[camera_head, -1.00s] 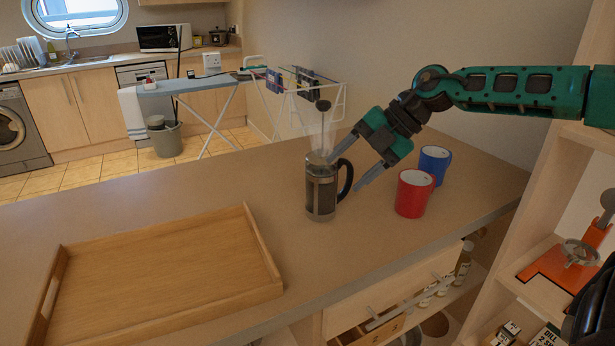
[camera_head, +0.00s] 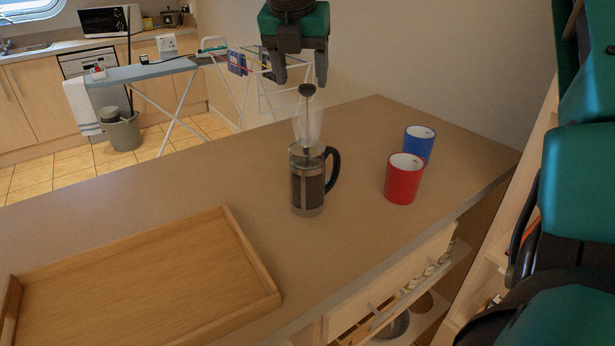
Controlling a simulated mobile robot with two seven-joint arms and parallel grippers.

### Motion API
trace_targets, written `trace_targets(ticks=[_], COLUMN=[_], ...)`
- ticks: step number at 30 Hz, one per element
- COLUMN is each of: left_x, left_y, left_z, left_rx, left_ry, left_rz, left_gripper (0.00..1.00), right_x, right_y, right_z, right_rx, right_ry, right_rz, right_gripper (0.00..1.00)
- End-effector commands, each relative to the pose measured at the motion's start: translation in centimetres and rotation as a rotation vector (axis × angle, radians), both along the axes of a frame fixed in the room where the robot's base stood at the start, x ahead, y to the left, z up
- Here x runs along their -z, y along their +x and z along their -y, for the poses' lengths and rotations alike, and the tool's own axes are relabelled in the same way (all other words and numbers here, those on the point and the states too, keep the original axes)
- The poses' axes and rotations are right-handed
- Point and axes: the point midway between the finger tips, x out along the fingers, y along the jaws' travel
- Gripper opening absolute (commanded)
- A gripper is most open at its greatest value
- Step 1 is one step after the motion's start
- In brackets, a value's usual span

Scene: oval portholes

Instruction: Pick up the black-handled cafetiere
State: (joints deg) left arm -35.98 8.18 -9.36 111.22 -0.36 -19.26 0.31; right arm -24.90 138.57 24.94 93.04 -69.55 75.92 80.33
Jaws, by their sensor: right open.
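The cafetiere (camera_head: 308,185) stands upright on the counter, a glass and metal pot with dark contents. Its black handle is on its right side, and its plunger knob is raised above a whitish plume like steam. My right gripper (camera_head: 294,82) is above the plunger knob, pointing down, with its two fingers apart and nothing between them. It appears not to touch the cafetiere. My left gripper is not in view.
A red mug (camera_head: 403,180) and a blue mug (camera_head: 419,143) stand to the right of the cafetiere. A wooden tray (camera_head: 250,246) lies at the left. The counter (camera_head: 335,250) between is clear. An open drawer is below the front edge. A drying rack stands behind.

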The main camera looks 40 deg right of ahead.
Motion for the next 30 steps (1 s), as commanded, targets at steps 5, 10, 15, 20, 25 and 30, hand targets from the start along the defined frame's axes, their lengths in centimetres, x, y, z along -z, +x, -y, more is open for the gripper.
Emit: trace_targets(ticks=[5, 10, 15, 20, 25, 30], left_x=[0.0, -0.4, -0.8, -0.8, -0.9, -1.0], left_y=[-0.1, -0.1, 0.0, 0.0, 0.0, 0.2], left_z=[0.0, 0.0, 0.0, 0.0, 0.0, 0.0], left_rx=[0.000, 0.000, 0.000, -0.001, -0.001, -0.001], left_ry=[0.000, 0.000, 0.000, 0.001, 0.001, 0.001], left_rz=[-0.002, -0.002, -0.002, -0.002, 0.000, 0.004], left_gripper=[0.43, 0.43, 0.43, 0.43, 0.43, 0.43], right_x=[1.5, 3.2, 5.5, 6.4, 6.4, 6.3], right_y=[0.3, 0.3, 0.6, 0.9, 0.9, 0.9], right_z=[0.5, 1.3, 2.3, 2.6, 2.6, 2.6], right_rx=[0.001, 0.000, 0.000, -0.001, 0.000, 0.000], right_ry=[0.002, 0.005, 0.002, 0.002, 0.002, 0.002], right_rz=[0.000, -0.002, -0.002, 0.002, 0.003, 0.003], right_gripper=[0.63, 0.63, 0.63, 0.63, 0.63, 0.48])
